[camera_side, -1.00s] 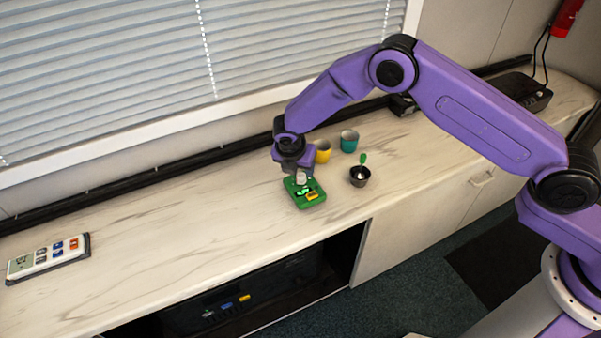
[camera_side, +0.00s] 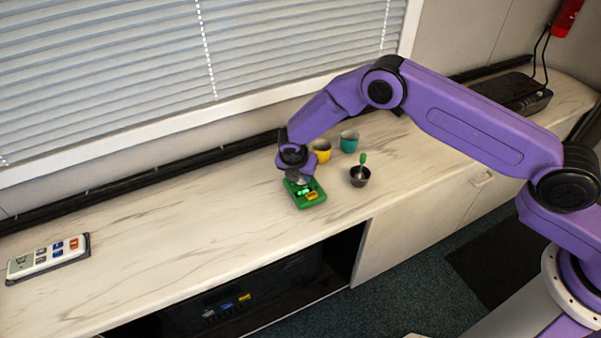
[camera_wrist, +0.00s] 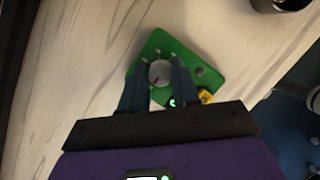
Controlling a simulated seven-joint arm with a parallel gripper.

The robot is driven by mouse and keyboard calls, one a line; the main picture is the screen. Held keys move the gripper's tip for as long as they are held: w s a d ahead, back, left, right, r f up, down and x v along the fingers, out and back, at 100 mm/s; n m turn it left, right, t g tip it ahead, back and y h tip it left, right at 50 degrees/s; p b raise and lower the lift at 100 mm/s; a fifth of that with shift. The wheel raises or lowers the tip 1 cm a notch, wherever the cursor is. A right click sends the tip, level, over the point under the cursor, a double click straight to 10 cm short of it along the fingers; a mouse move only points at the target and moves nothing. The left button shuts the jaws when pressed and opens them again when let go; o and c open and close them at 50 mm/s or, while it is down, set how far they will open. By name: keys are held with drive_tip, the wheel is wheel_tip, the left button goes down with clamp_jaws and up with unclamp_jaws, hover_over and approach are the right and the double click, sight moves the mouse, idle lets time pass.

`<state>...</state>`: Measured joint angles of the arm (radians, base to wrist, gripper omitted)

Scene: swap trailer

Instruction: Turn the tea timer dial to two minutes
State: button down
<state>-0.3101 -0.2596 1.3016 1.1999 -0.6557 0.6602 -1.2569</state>
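The tea timer (camera_side: 312,202) is a green box lying on the counter, with lit green marks and a yellow patch. In the wrist view its green face (camera_wrist: 205,56) carries a round pale dial (camera_wrist: 160,73) with a red pointer mark. My gripper (camera_wrist: 158,82) is right over the timer, its two dark fingers on either side of the dial. Whether the fingers touch the dial I cannot tell. In the side view my gripper (camera_side: 300,178) hides the back part of the timer. The dial's setting is too small to read.
A yellow cup (camera_side: 321,152) stands close behind my gripper, with a teal cup (camera_side: 349,141) beside it. A white remote-like panel (camera_side: 47,258) lies far left. The counter between is clear.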

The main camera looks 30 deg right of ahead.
drive_tip(key=m+g, duration=0.1)
drive_tip(key=m, duration=0.2)
drive_tip(key=m+g+h, duration=0.1)
drive_tip(key=m, duration=0.1)
drive_tip(key=shift+w+a+m, duration=0.1)
drive_tip(key=shift+m, duration=0.3)
drive_tip(key=m, duration=0.2)
drive_tip(key=m+g, duration=0.1)
drive_tip(key=m, duration=0.1)
drive_tip(key=shift+w+g, duration=0.15)
drive_tip(key=shift+g, duration=0.15)
drive_tip(key=shift+m, duration=0.4)
drive_tip(key=c, duration=0.9)
unclamp_jaws()
drive_tip(key=shift+o, duration=0.2)
drive_tip(key=v, duration=0.7)
drive_tip(key=shift+r, duration=0.25)
drive_tip(key=shift+o, duration=0.3)
drive_tip(key=shift+a, duration=0.15)
